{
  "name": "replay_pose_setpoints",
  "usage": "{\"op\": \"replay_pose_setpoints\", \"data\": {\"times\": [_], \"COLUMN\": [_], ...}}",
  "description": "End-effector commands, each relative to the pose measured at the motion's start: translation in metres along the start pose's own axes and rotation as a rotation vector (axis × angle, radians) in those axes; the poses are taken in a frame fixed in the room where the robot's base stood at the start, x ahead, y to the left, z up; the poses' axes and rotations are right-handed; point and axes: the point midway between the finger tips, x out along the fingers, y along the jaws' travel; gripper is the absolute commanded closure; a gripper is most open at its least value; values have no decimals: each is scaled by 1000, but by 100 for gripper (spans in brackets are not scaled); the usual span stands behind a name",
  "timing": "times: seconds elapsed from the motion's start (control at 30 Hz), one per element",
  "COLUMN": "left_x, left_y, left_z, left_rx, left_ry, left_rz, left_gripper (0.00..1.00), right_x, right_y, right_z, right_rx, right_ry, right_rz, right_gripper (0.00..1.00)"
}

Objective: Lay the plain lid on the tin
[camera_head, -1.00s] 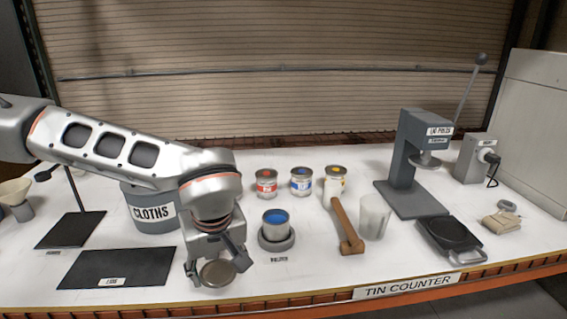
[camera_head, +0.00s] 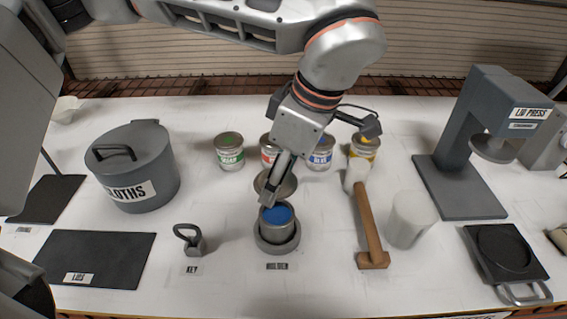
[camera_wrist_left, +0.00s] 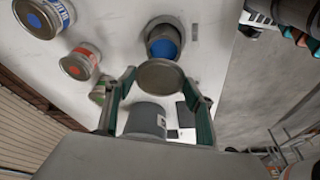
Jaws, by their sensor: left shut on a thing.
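The open tin (camera_head: 276,234) with blue paint (camera_head: 277,213) stands upright in a round grey holder (camera_head: 262,246). My left gripper (camera_head: 271,190) is shut on the plain round metal lid (camera_head: 284,187). It holds the lid just behind the tin, at about the height of its rim or above; the exact gap cannot be told. A finger partly hides the lid in the head view. In the left wrist view the lid (camera_wrist_left: 161,76) is between both fingers, with the tin (camera_wrist_left: 158,46) beyond it, its blue top uncovered. My right gripper is not in view.
Several labelled tins (camera_head: 230,156) stand behind. A mallet (camera_head: 369,225) and white cup (camera_head: 411,220) are to the right, with the lid press (camera_head: 460,150) beyond. The key (camera_head: 190,241), cloths pot (camera_head: 143,165) and bare dark lids mat (camera_head: 110,255) are to the left.

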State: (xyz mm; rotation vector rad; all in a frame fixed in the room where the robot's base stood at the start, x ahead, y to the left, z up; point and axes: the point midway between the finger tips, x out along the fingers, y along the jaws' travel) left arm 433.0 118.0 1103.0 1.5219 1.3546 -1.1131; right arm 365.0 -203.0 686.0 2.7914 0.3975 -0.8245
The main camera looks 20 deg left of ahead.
Motion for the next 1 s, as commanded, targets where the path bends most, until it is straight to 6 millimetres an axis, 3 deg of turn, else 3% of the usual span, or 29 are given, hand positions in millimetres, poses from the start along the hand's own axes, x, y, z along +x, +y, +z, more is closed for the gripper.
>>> {"op": "replay_pose_setpoints", "data": {"times": [0.4,1.0], "left_x": [-2,46], "left_y": [0,0], "left_z": [1,15], "left_rx": [3,5], "left_ry": [2,2], "left_rz": [2,1], "left_gripper": [55,55], "right_x": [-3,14], "right_y": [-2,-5], "right_z": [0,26], "right_rx": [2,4], "right_ry": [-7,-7], "right_rz": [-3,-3], "right_gripper": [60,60]}}
